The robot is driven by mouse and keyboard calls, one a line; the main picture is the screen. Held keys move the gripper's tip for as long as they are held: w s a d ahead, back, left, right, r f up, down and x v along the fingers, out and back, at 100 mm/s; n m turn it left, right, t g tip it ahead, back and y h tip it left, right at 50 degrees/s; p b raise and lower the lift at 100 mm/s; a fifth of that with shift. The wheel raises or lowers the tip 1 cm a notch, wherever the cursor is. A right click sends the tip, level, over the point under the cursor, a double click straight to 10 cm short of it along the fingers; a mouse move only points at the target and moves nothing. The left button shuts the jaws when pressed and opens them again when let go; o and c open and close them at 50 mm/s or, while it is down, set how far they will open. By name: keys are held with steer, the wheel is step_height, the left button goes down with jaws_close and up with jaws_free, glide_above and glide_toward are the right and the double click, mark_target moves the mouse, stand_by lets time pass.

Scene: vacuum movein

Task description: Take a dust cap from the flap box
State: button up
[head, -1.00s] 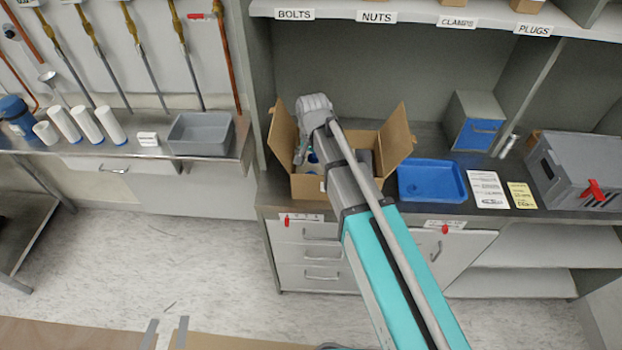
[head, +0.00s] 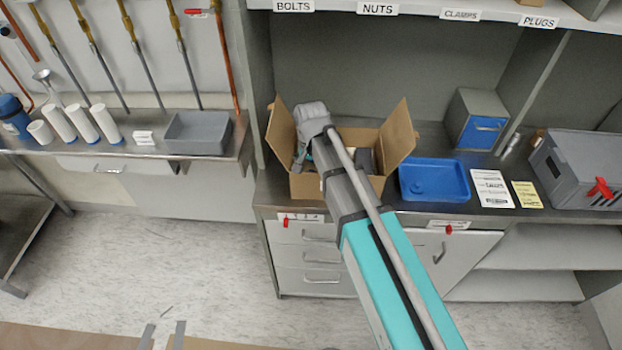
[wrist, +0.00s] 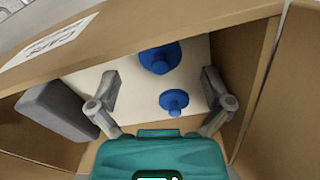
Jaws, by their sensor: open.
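The flap box (head: 308,187) is an open brown cardboard box on the dark counter, its flaps spread. In the wrist view its inside wall (wrist: 245,60) shows. Two blue dust caps lie on a white surface inside: a larger one (wrist: 160,58) farther up in the picture and a smaller one (wrist: 174,101) nearer my gripper. My gripper (wrist: 160,82) is open and empty, reaching into the box, with its fingers to either side of the caps. In the head view my wrist and arm cover part of the box and hide the caps.
A grey block (wrist: 55,110) sits inside the box at left. A blue tray (head: 457,185) stands right of the box, with a small round blue shape in it. Farther right are printed cards (head: 491,188) and a grey case (head: 580,175). A shelf hangs above.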

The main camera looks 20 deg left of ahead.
steer(key=shift+f+b, duration=0.65)
steer(key=shift+f, duration=0.25)
steer(key=c, duration=0.9)
